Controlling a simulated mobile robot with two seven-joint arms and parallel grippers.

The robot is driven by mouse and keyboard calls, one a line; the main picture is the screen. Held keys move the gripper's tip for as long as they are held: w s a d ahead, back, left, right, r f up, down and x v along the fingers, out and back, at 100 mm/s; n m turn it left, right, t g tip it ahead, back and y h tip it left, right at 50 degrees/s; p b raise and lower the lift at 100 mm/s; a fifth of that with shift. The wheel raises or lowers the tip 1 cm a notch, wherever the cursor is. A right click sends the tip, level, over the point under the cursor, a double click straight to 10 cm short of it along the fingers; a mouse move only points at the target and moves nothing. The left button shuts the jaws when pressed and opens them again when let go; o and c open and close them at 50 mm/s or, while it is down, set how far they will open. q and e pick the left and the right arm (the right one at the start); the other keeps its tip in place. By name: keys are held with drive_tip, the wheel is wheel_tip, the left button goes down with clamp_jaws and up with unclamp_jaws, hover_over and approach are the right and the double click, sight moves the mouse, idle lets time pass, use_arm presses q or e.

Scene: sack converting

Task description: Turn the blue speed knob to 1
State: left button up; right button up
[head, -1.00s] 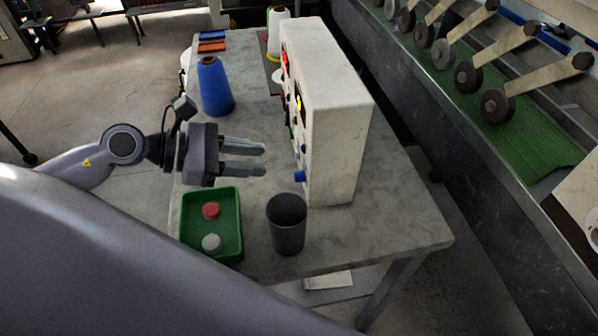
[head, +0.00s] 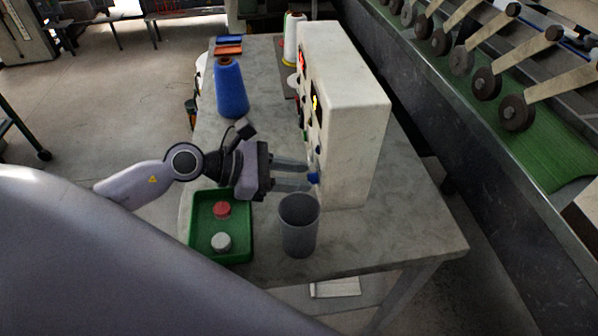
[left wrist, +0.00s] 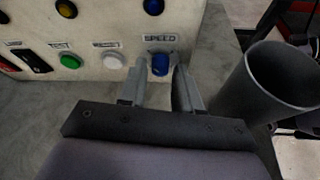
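The blue speed knob (head: 313,178) sticks out low on the near end of the control box's (head: 348,120) front face. In the left wrist view the blue knob (left wrist: 160,64) sits under a "SPEED" label, between the tips of my left gripper. My left gripper (head: 308,178) is open, its two fingers (left wrist: 160,85) on either side of the knob. A gap shows beside the knob, and contact cannot be made out. The knob's pointer setting cannot be read. My right gripper is not in view.
A grey cup (head: 299,226) stands close beside the gripper. A green tray (head: 192,238) with a red and a white piece lies below the arm. A blue thread cone (head: 230,88) stands farther back. Green (left wrist: 70,61) and white (left wrist: 114,61) buttons sit left of the knob.

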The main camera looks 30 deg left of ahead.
use_arm(q)
drive_tip(key=shift+w+d+f, duration=0.2)
drive_tip(key=shift+w+d, duration=0.1)
drive_tip(key=shift+d, duration=0.05)
clamp_jaws()
